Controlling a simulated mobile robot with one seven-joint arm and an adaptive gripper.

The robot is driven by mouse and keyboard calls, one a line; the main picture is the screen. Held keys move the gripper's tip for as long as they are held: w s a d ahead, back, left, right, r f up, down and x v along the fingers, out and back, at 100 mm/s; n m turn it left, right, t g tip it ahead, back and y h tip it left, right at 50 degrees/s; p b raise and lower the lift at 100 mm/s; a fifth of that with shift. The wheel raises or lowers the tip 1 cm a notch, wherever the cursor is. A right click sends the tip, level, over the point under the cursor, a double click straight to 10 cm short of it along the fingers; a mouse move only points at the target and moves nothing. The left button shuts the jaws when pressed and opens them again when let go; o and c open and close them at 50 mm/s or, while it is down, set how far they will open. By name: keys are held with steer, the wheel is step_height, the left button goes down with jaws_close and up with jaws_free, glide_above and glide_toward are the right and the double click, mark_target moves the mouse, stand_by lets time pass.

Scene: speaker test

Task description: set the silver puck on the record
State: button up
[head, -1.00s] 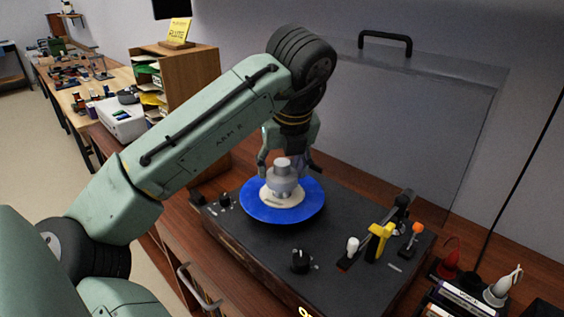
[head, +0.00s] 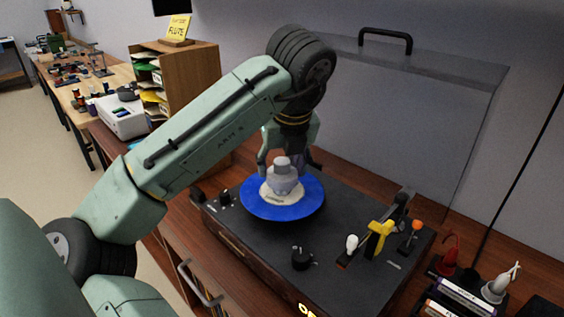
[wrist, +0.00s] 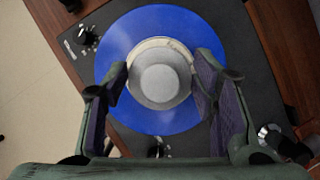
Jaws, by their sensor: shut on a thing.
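The silver puck (head: 283,184), a grey stepped disc with a knob on top, is over the pale centre label of the blue record (head: 308,203). My gripper (head: 287,166) comes down from above and is shut on the puck. In the wrist view the puck (wrist: 163,82) sits between the two fingers, over the middle of the record (wrist: 120,45), slightly off the label's centre. I cannot tell whether its underside touches the label. The label is partly hidden by the puck.
The record lies on a dark turntable (head: 250,225) with knobs. A tonearm with a yellow part (head: 379,240) stands at its right, clear of the record. A clear raised lid (head: 420,120) with a black handle rises behind. A wooden shelf unit (head: 195,85) stands at the back left.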

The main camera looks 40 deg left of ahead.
steer(key=shift+f+b, duration=0.6)
steer(key=shift+f, duration=0.6)
stand_by(0.4)
steer(key=o, duration=1.4)
steer(key=o, duration=0.4)
steer(key=shift+o, duration=0.2)
step_height(320, 180, up, 5)
steer(key=p, duration=0.5)
steer(key=shift+r, duration=0.1)
